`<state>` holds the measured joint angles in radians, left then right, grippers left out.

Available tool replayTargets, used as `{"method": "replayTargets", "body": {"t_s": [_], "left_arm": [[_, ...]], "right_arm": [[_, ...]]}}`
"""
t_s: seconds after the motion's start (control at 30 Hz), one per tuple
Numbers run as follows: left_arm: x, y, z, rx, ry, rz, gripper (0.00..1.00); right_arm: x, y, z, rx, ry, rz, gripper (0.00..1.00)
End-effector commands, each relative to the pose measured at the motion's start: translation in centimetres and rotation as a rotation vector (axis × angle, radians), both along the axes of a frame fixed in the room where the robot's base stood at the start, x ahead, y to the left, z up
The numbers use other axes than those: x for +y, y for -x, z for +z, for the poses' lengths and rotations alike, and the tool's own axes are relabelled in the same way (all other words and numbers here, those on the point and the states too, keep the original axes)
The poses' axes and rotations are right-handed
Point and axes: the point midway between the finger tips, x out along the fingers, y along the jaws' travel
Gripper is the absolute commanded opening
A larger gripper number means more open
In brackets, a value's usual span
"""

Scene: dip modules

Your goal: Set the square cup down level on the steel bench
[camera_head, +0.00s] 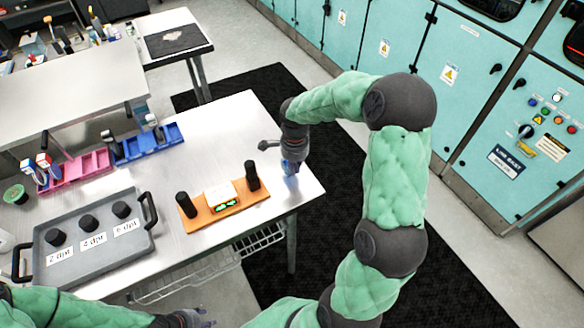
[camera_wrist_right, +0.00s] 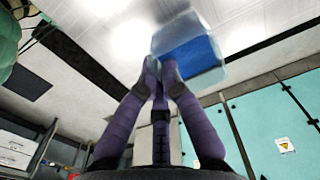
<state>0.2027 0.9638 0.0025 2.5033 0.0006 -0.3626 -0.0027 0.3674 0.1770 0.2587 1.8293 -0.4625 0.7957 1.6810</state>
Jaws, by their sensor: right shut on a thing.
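The square cup (camera_wrist_right: 188,52) is clear with blue liquid in it. In the right wrist view it sits at the fingertips of my right gripper (camera_wrist_right: 162,76), which is shut on its near side. In the head view the right gripper (camera_head: 291,158) points down near the right end of the steel bench (camera_head: 160,178). There the cup (camera_head: 291,168) is small and partly hidden by the gripper. I cannot tell whether its base touches the bench or whether it is level. My left gripper (camera_head: 200,319) is at the bottom edge, only partly visible.
An orange base with black posts (camera_head: 243,203) and a green display stands left of the cup. A grey tray (camera_head: 80,270) with three black knobs lies further left. Pink (camera_head: 75,170) and blue (camera_head: 150,147) racks stand behind. The bench's right edge is close to the cup.

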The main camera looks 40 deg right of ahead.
Motion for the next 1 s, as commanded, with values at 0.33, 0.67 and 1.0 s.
{"method": "replayTargets", "body": {"t_s": [0.33, 0.67, 1.0], "left_arm": [[0.0, 0.0, -0.7, 0.0, 0.0, 0.0, 0.4], [0.0, 0.0, -0.8, 0.0, 0.0, 0.0, 0.4], [0.0, 0.0, -1.3, 0.0, 0.0, 0.0, 0.4]], "right_arm": [[-0.4, -0.1, -1.0, 0.0, 0.0, 0.001, 0.0], [-0.4, -0.1, -1.1, 0.0, 0.0, 0.001, 0.0], [-0.4, -0.1, -1.6, 0.0, 0.0, 0.001, 0.0]]}}
